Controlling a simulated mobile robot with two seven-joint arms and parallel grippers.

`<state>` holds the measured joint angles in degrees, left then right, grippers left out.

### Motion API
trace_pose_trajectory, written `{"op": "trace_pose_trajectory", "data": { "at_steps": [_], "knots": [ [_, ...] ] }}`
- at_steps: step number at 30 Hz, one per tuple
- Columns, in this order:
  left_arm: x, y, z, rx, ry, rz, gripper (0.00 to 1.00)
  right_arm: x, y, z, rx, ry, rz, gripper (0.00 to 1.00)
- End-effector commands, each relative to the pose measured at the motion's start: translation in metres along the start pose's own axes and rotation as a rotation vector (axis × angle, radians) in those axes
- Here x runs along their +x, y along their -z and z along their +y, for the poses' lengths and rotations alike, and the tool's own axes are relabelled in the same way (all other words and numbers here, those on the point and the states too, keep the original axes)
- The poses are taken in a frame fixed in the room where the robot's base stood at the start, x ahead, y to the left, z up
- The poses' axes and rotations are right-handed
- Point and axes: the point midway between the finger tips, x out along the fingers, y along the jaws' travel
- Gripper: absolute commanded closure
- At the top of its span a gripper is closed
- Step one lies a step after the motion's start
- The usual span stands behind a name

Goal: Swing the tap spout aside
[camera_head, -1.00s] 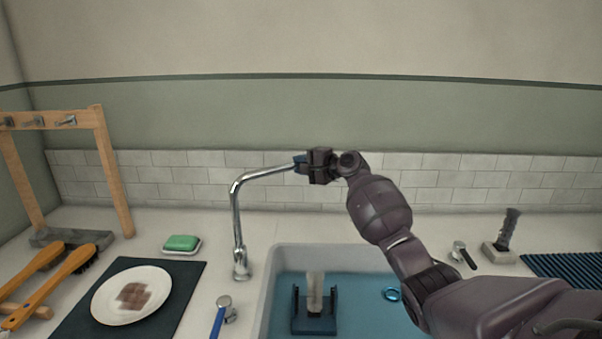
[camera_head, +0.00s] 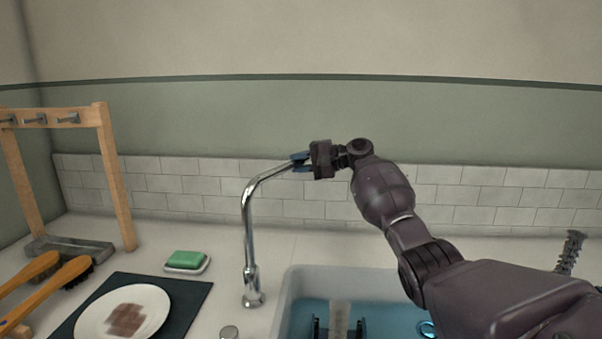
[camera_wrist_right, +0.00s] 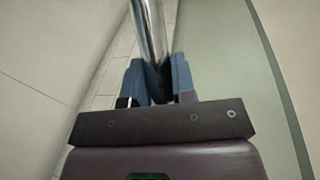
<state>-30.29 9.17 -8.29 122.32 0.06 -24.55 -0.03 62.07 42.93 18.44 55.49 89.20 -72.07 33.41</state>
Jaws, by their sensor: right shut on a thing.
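The chrome tap (camera_head: 249,231) stands upright on the counter behind the sink's left end. Its spout (camera_head: 268,176) bends at the top and runs up and to the right. My right gripper (camera_head: 301,161) is shut on the outer end of the spout, with its blue fingers around it. In the right wrist view the spout (camera_wrist_right: 149,35) runs between the two blue fingers (camera_wrist_right: 158,82); the spout's tip is hidden by the gripper. My left gripper is not in view.
The sink (camera_head: 291,289) holds blue water, a dark rack (camera_head: 362,327) and a blue ring (camera_head: 427,328). Left of the tap are a green soap (camera_head: 185,259) on a dish, a stained plate (camera_head: 92,316) on a dark mat, brushes (camera_head: 45,290) and a wooden rack (camera_head: 116,178).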

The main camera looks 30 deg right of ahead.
Motion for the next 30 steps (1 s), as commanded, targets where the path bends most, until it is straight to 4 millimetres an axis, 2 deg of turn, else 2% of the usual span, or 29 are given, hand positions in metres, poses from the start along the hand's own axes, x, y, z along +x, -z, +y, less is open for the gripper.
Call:
{"op": "trace_pose_trajectory", "data": {
  "at_steps": [1,2,15,30],
  "knots": [
    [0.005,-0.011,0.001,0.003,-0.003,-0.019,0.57,0.009,0.005,0.011,0.004,-0.009,-0.021,1.00],
    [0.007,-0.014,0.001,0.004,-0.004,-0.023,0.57,0.011,0.006,0.011,0.003,-0.011,-0.035,1.00],
    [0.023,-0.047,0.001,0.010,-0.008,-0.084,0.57,0.045,0.015,0.001,-0.031,-0.021,-0.212,1.00],
    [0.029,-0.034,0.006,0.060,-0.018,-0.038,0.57,0.059,0.015,-0.009,-0.053,-0.026,-0.298,1.00]
  ]
}}
